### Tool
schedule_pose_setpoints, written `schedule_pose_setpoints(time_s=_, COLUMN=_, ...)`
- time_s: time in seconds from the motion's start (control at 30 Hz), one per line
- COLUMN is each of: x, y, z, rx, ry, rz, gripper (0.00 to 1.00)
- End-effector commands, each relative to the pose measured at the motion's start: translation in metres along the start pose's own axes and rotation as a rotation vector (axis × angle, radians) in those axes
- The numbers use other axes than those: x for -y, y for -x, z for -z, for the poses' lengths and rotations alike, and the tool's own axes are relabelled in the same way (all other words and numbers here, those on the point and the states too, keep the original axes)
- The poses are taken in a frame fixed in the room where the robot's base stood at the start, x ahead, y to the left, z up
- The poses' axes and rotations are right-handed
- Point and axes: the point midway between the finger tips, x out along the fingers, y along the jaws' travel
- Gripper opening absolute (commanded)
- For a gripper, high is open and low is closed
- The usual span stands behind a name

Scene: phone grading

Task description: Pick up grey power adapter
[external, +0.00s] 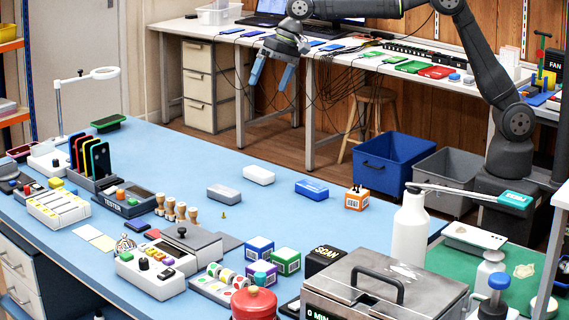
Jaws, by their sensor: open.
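The grey power adapter (224,193) lies flat on the blue bench top, a small grey block left of centre. A white adapter (258,175) lies just behind it to the right, with a gap between them. A blue adapter (312,190) and an orange block (357,199) sit farther right. My gripper (268,84) is open and empty, with two blue fingers pointing down. It is high above the bench, up and to the right of the grey adapter in the picture, clear of everything.
A tester with upright phones (90,160) is at left. Coloured boxes (260,249) and a white bottle (409,230) are nearer. The bench behind the adapters is clear.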

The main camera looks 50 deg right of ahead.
Motion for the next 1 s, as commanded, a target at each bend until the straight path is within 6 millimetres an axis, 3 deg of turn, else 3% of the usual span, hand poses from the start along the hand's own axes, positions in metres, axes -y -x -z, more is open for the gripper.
schedule_pose_setpoints(time_s=0.57, x=0.000, y=-0.003, z=0.001, rx=0.004, ry=-0.026, rz=0.000, gripper=1.00)
schedule_pose_setpoints(time_s=0.77, x=0.001, y=-0.031, z=0.010, rx=0.043, ry=-0.305, rz=-0.004, gripper=1.00)
schedule_pose_setpoints(time_s=1.0, x=0.002, y=-0.081, z=0.025, rx=0.116, ry=-0.842, rz=-0.034, gripper=1.00)
